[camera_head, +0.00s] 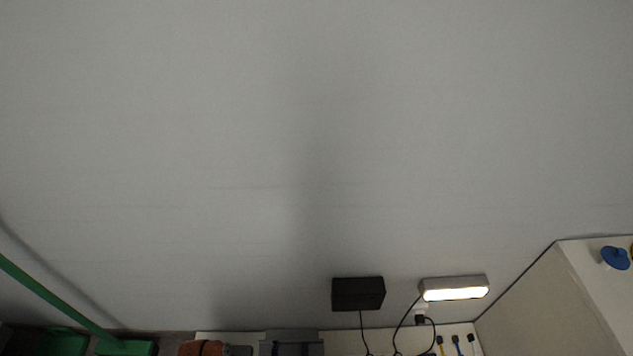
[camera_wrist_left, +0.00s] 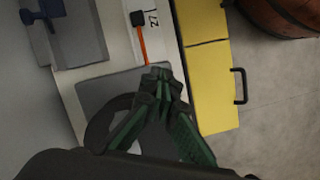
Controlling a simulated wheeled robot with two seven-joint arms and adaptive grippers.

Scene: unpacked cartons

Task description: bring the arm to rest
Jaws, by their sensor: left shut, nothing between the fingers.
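My left gripper (camera_wrist_left: 160,78) shows in the left wrist view with its dark green fingers brought together at the tips. It is shut and holds nothing. Behind its fingers is a grey flat surface with a dark ring-shaped thing, partly hidden by the gripper. In the head view neither gripper shows; that view is mostly a plain grey wall (camera_head: 250,130).
The left wrist view shows a yellow drawer front (camera_wrist_left: 207,75) with a black handle (camera_wrist_left: 240,86), and a brown barrel-like container (camera_wrist_left: 285,15) on the floor. The head view shows a black box (camera_head: 358,294), a lit lamp (camera_head: 455,294) and a green bar (camera_head: 55,300).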

